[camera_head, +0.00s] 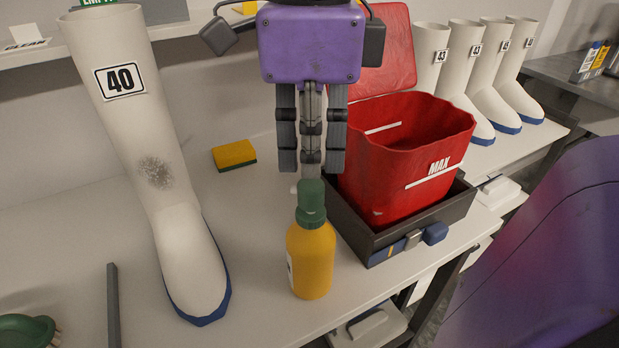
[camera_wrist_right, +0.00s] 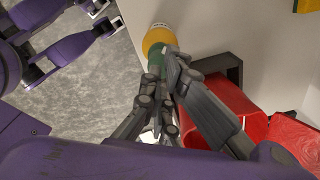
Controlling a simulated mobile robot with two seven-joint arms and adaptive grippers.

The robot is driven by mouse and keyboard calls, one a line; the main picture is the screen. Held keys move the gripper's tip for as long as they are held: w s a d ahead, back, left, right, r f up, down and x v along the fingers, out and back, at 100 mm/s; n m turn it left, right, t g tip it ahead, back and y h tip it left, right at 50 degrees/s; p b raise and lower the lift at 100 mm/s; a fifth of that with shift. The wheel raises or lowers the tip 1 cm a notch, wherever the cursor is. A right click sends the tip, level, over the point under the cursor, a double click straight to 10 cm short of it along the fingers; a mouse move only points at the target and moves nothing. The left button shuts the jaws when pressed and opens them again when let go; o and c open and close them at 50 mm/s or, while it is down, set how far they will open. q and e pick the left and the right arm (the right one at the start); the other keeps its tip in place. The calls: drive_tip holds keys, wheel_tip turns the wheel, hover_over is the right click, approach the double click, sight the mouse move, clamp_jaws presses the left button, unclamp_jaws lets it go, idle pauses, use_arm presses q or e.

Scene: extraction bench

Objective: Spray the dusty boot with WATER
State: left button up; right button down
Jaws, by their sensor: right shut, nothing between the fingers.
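A tall white boot (camera_head: 190,240) marked 40, with a blue sole, stands on the left of the bench. A dark dusty patch (camera_head: 155,172) shows on its shaft. A yellow bottle (camera_head: 311,262) with a green spray head (camera_head: 311,200) stands upright near the bench's front edge. Its label is turned away and unreadable. It also shows in the right wrist view (camera_wrist_right: 158,38). My right gripper (camera_head: 311,165) points down, shut and empty, at the spray head; I cannot tell whether they touch. My left gripper cannot be made out.
A red container (camera_head: 400,170) marked MAX sits in a dark tray (camera_head: 372,250) right of the bottle. A yellow sponge (camera_head: 234,155) lies behind. Several white boots (camera_head: 428,55) stand at the back right. A grey bar (camera_head: 113,305) and green object (camera_head: 25,330) are at the left front.

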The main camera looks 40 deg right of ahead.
sight(311, 184)
use_arm(q)
drive_tip(key=shift+f, duration=0.15)
use_arm(e)
drive_tip(key=shift+f, duration=0.15)
use_arm(q)
drive_tip(key=shift+s+f+b, duration=0.25)
drive_tip(key=shift+f+b, duration=0.35)
drive_tip(key=shift+b, duration=0.05)
use_arm(e)
drive_tip(key=shift+f, duration=0.9)
use_arm(q)
drive_tip(key=shift+r, duration=0.1)
use_arm(e)
drive_tip(key=shift+r, duration=0.15)
use_arm(q)
drive_tip(key=shift+w+r+p, duration=0.25)
drive_tip(key=shift+r+p, duration=0.35)
drive_tip(key=shift+p, duration=0.1)
use_arm(e)
drive_tip(key=shift+r, duration=1.05)
use_arm(q)
drive_tip(key=shift+r, duration=0.1)
use_arm(e)
drive_tip(key=shift+r, duration=0.1)
